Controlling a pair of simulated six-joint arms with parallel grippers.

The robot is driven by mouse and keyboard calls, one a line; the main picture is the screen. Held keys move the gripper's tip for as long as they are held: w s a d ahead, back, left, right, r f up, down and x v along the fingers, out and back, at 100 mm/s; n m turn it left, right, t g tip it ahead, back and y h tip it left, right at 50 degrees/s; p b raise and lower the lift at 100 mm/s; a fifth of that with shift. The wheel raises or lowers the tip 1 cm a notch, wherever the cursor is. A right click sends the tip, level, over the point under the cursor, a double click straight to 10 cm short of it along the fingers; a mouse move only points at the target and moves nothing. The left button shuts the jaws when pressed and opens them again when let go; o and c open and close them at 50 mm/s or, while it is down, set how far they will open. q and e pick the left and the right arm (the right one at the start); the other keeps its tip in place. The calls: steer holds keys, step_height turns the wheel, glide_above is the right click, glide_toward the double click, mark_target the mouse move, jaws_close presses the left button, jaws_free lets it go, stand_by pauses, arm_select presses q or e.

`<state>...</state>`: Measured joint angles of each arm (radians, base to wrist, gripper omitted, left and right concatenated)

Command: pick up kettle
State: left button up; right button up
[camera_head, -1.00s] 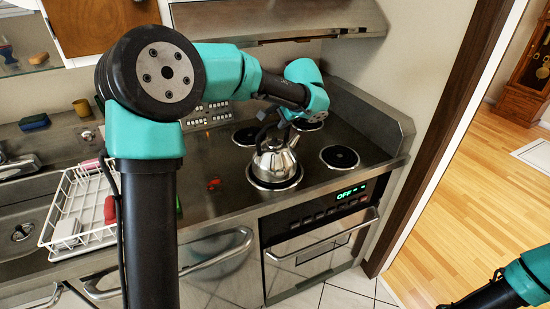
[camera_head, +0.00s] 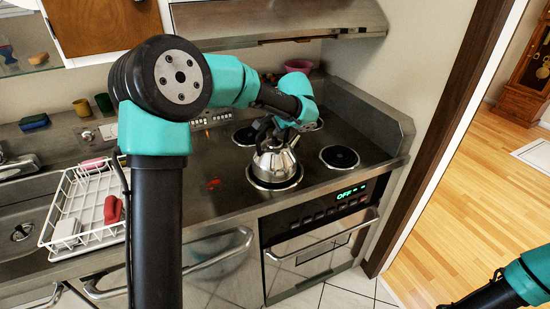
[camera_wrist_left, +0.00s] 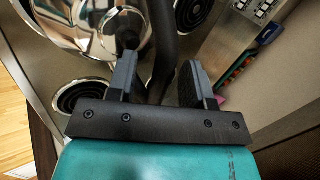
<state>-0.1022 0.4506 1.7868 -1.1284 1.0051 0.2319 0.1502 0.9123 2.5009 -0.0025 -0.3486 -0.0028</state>
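The shiny steel kettle (camera_head: 274,163) stands upright on the front left burner of the hob. My left gripper (camera_head: 273,130) is at the top of the kettle, by its black handle. In the left wrist view, the two dark fingers of the left gripper (camera_wrist_left: 159,65) are apart. The black kettle handle (camera_wrist_left: 163,35) runs between them, with gaps showing on both sides. The kettle body (camera_wrist_left: 100,28) shows at the upper left there. Of my right arm only a teal and black part shows at the lower right of the head view; its gripper is not in view.
Other coil burners (camera_head: 339,157) are bare. A pink bowl (camera_head: 299,66) stands behind my left arm. A white dish rack (camera_head: 60,205) with a red item (camera_head: 112,209) is at the left by the sink. The range hood (camera_head: 280,22) hangs above.

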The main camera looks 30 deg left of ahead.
arm_select(q)
jaws_close()
steer(key=shift+r, duration=0.3)
stand_by(0.4)
steer(key=shift+r, duration=1.45)
steer(key=shift+s+r, duration=0.1)
steer(key=shift+r, duration=0.05)
steer(key=s+d, duration=0.3)
steer(key=s, duration=0.4)
steer(key=s+d+r, duration=0.1)
steer(key=s+d, duration=0.3)
steer(key=s, duration=0.3)
steer(key=shift+d+r, duration=0.15)
steer(key=shift+d, duration=0.1)
